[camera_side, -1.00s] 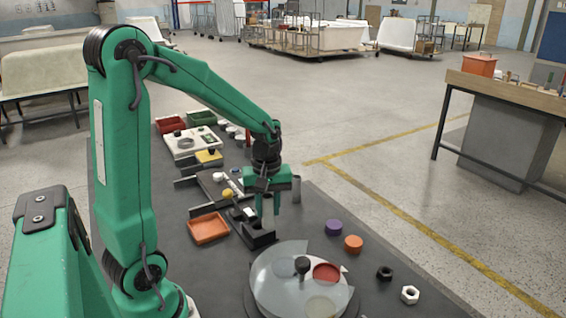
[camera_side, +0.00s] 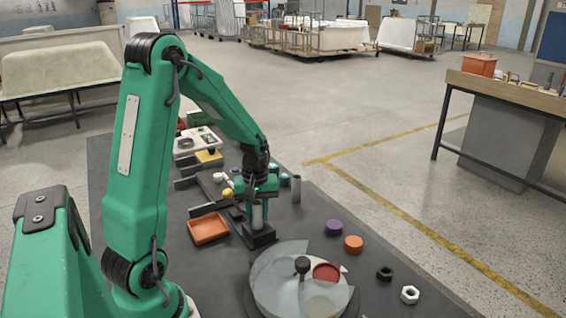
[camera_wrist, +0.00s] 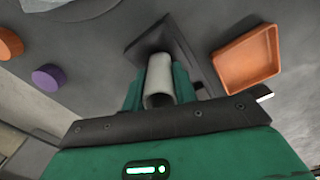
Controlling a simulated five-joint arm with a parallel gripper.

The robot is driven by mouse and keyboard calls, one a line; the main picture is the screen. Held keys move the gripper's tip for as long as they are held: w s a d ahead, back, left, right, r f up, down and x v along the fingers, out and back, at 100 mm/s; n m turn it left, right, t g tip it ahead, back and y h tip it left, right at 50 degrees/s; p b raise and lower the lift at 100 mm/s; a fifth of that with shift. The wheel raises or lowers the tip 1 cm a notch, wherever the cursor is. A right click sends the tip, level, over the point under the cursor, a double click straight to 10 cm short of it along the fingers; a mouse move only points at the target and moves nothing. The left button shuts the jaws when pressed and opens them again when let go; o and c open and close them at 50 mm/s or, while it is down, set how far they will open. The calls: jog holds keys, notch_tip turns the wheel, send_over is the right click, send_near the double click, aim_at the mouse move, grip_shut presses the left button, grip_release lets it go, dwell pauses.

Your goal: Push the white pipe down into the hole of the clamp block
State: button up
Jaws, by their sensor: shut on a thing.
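The white pipe (camera_side: 257,215) is upright between the fingers of my gripper (camera_side: 258,205). My gripper is shut on it, and the pipe shows between the green fingers in the wrist view (camera_wrist: 158,82). The dark clamp block (camera_side: 259,238) is directly below the pipe in the side view. In the wrist view the block (camera_wrist: 150,40) lies just beyond the pipe's far end. The hole is hidden by the pipe and fingers, so I cannot tell whether the pipe's lower end is inside it.
An orange tray (camera_side: 209,229) is left of the block. A round turntable with a clear cover (camera_side: 300,285) is in front. A purple disc (camera_side: 333,228), an orange disc (camera_side: 353,244) and two nuts lie to the right. A grey upright cylinder (camera_side: 296,188) stands behind the gripper.

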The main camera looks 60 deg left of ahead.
jog(key=shift+f, duration=0.9)
jog(key=shift+f, duration=0.1)
jog(key=o, duration=1)
notch_tip(320, 180, up, 12)
jog(key=shift+r, duration=0.15)
